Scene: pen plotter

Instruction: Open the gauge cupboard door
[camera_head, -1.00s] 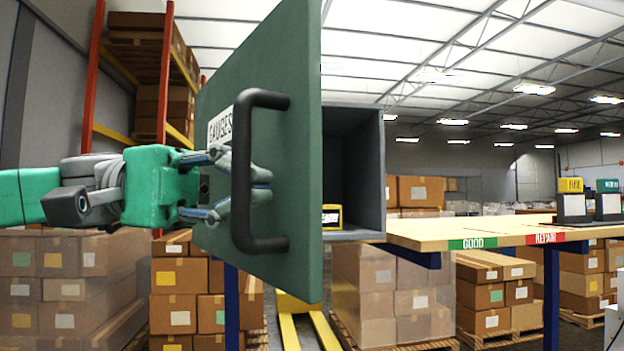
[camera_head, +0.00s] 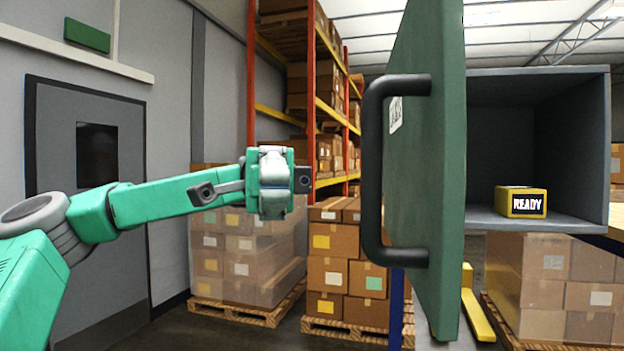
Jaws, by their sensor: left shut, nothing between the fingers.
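The green gauge cupboard door (camera_head: 425,170) stands swung wide open and shows nearly edge-on. Its black bar handle (camera_head: 373,170) is on the door's left face, beside a partly visible white label (camera_head: 396,114). The grey cupboard (camera_head: 590,140) is open to view on the right, and a yellow box marked READY (camera_head: 521,202) sits on its floor. My left gripper (camera_head: 292,180) is shut and empty, to the left of the handle with a clear gap in the picture. Its fingers are hard to make out. My right gripper is out of view.
Stacked cartons on pallets (camera_head: 345,260) and wrapped cartons (camera_head: 240,250) stand behind my left arm. A tall orange rack (camera_head: 325,100) rises behind them. A grey door (camera_head: 85,170) is in the left wall. A table edge shows at the far right.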

